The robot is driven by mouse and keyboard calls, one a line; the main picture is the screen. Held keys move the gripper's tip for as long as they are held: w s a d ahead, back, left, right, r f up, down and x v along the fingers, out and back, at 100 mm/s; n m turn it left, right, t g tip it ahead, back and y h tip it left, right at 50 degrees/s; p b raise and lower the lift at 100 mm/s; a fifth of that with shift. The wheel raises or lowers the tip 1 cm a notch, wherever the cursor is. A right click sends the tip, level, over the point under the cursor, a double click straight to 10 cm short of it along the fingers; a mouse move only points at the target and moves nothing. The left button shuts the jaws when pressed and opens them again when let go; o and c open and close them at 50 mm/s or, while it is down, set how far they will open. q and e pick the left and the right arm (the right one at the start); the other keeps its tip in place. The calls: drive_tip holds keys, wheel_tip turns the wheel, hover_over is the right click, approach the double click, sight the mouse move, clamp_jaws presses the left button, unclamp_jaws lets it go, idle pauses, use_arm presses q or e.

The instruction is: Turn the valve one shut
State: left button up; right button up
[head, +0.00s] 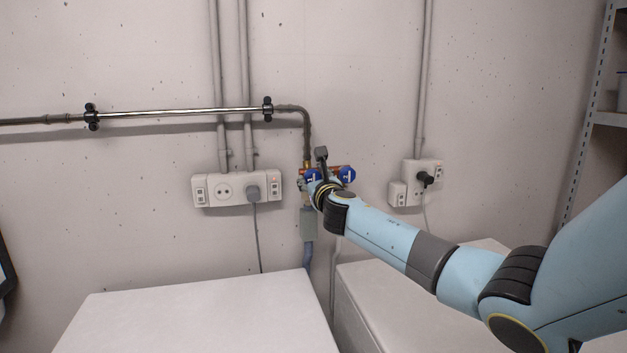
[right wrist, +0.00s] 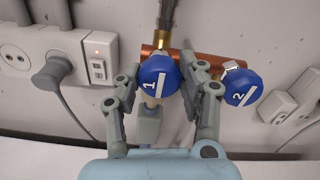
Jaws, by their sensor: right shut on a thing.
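Valve one is a round blue knob (right wrist: 158,76) marked with a white 1 and a white line. The line runs nearly upright in the right wrist view. In the head view valve one (head: 312,175) is partly covered by my right gripper (head: 314,184). In the right wrist view my right gripper (right wrist: 158,80) has one finger on each side of valve one and is shut on it. My left gripper is not in view.
A second blue knob (right wrist: 240,87), marked 2, sits close to the right on the same copper pipe (right wrist: 208,60). A socket strip (head: 237,190) is left of the valves, another socket box (head: 422,172) right. White appliance tops (head: 200,318) stand below.

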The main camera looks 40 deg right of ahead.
drive_tip(key=m+b, duration=0.1)
drive_tip(key=m, duration=0.3)
drive_tip(key=shift+f+m+b, duration=0.1)
drive_tip(key=shift+m+b, duration=0.2)
drive_tip(key=shift+m, duration=0.1)
drive_tip(key=m+b, duration=0.1)
drive_tip(key=m, duration=0.3)
drive_tip(key=shift+b, duration=0.3)
drive_tip(key=m+b, duration=0.2)
drive_tip(key=m, duration=0.3)
drive_tip(key=shift+f, duration=0.1)
drive_tip(key=shift+m+b, duration=0.95)
drive_tip(key=shift+m, duration=0.95)
drive_tip(key=o, duration=1.2)
